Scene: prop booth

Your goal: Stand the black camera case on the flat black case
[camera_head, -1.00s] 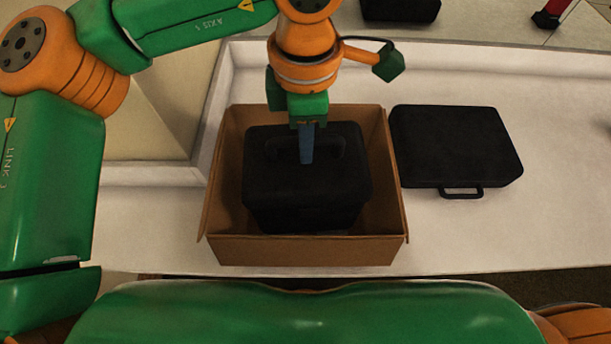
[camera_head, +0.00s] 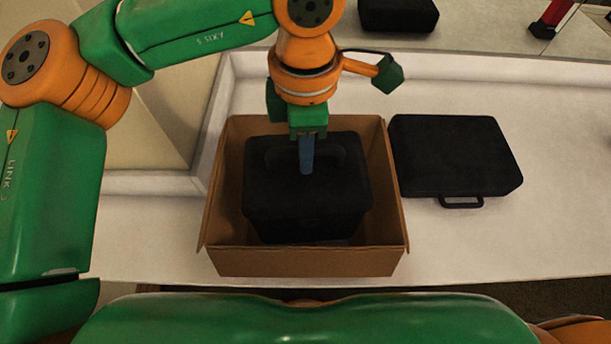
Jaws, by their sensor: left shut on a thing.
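The black camera case (camera_head: 300,205) stands upright inside an open cardboard box (camera_head: 305,263), with the box walls around it. My left gripper (camera_head: 306,160) points down from above and is shut on the handle at the top of the camera case. The far finger and part of the handle are hidden behind the near blue finger. The flat black case (camera_head: 457,158) lies on the white surface just right of the box, its handle toward me. Nothing lies on top of it. My right gripper is not in view.
The white counter (camera_head: 530,240) is clear in front of and right of the flat case. A raised white ledge (camera_head: 480,60) runs along the back. Behind it are another black case (camera_head: 398,14) and a red and black object (camera_head: 550,18).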

